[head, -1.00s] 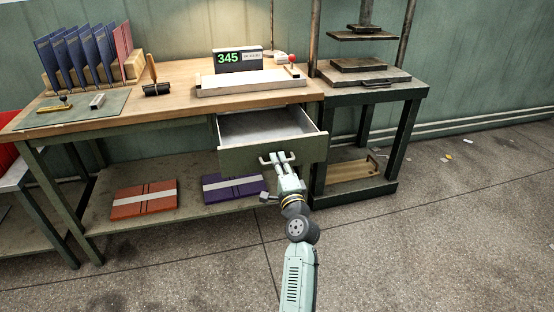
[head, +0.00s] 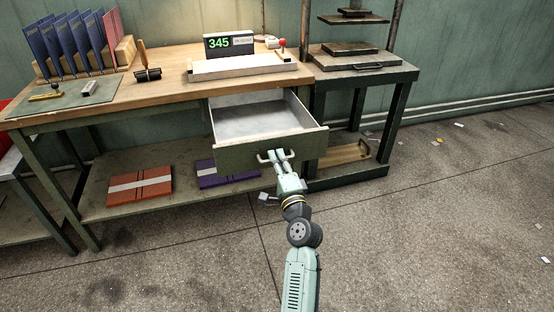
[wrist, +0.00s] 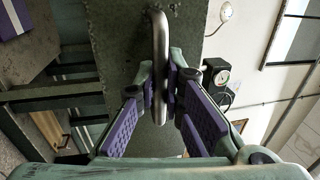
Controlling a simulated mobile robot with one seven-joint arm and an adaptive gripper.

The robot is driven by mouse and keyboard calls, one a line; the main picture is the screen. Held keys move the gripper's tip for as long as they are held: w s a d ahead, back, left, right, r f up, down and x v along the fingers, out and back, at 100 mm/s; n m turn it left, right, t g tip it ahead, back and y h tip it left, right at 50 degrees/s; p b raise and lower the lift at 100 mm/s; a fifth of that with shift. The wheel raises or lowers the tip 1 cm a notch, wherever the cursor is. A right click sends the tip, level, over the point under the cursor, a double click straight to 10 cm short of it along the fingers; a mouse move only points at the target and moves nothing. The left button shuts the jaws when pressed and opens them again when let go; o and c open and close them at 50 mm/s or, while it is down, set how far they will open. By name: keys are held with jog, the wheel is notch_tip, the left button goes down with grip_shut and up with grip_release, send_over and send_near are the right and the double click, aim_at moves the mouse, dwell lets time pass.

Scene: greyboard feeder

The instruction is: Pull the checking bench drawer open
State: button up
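The checking bench (head: 160,70) has a wooden top and green legs. Its drawer (head: 262,152) stands well open below the top, and its grey inside looks empty. A metal bar handle (head: 265,157) is on the drawer front; it also shows in the wrist view (wrist: 160,50). My gripper (head: 284,158) is at the handle. In the wrist view, its purple-padded fingers (wrist: 162,98) close around the handle bar from both sides.
A press stand (head: 362,75) is close on the right. An orange pack (head: 140,185) and a purple pack (head: 215,175) lie on the lower shelf.

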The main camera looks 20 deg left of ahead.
jog(key=shift+o, duration=0.9)
jog(key=v, duration=1.2)
